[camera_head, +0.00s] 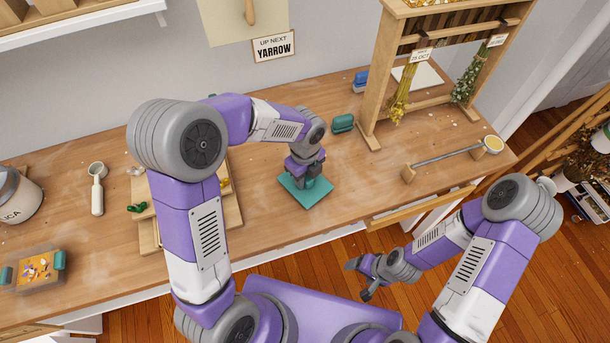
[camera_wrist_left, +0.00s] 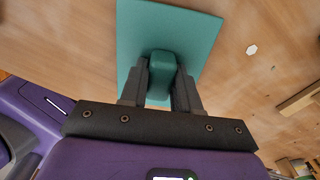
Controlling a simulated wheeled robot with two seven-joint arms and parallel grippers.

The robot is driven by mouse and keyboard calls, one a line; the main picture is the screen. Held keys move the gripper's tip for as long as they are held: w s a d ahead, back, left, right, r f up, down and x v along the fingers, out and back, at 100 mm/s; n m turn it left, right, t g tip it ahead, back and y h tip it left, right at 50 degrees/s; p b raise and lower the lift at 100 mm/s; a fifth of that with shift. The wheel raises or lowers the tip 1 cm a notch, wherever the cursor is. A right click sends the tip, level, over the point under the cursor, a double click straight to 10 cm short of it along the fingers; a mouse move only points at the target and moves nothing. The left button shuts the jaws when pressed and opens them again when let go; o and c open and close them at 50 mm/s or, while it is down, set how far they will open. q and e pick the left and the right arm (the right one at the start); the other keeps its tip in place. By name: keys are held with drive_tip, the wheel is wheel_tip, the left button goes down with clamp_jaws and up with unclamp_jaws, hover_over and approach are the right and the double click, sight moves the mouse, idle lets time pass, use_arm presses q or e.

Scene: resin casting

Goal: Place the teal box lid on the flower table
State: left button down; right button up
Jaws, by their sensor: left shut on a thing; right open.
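The teal box lid (camera_head: 305,193) is a flat square plate at the middle of the wooden table in the head view. It also shows in the left wrist view (camera_wrist_left: 198,42), with a raised darker teal handle (camera_wrist_left: 162,66) on its top. My left gripper (camera_head: 306,178) is over the lid from above, and its fingers are shut on the handle, one on each side. Whether the lid touches the table or hangs just above it I cannot tell. My right gripper (camera_head: 362,277) is open and empty, in front of the table edge over the floor.
A wooden drying rack (camera_head: 370,95) with hanging flower bunches stands at the back right. A small teal block (camera_head: 343,123) lies behind the lid. A metal rod (camera_head: 450,157) on wooden supports lies right. Wooden boards (camera_head: 232,205) and a clear tray (camera_head: 35,270) are left. Bare tabletop surrounds the lid's right side.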

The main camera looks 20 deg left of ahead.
use_arm(q)
drive_tip(key=c, duration=0.8)
unclamp_jaws()
drive_tip(key=shift+f, duration=0.15)
wheel_tip(320, 180, up, 12)
drive_tip(key=p, duration=0.4)
drive_tip(key=shift+r, duration=0.25)
